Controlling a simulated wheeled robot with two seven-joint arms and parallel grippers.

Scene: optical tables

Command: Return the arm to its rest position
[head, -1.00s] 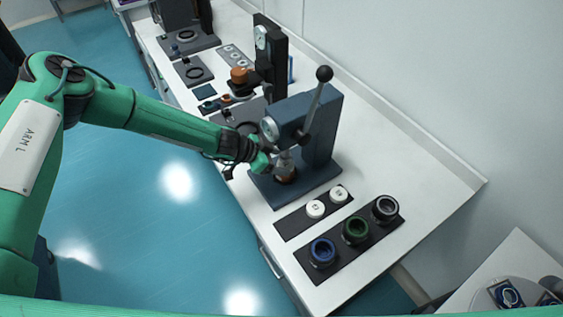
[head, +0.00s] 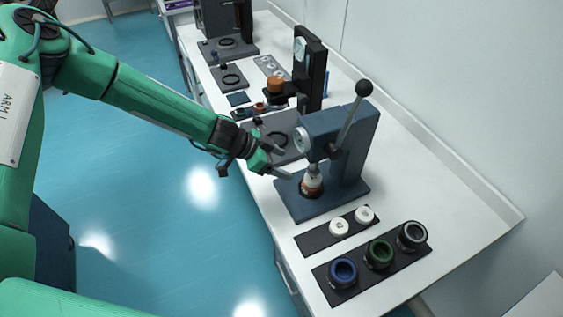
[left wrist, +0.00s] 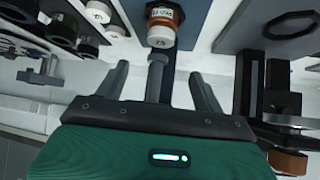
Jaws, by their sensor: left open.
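My left gripper (head: 281,161) is open and empty, just left of the blue arbor press (head: 352,150). It is apart from the white and copper-brown part (head: 312,182) standing on the press base under the ram. In the left wrist view the open fingers (left wrist: 160,85) have nothing between them, and the part (left wrist: 163,22) shows beyond them with its printed label. My left arm (head: 150,105) reaches in from the left over the floor. My right gripper is not in view.
A dark tray holds blue, green and grey rings (head: 379,254) in front of the press. White caps (head: 339,227) sit on a smaller plate beside it. A dark gauge stand (head: 312,70) and further fixtures stand behind. Open floor (head: 150,190) lies left of the table.

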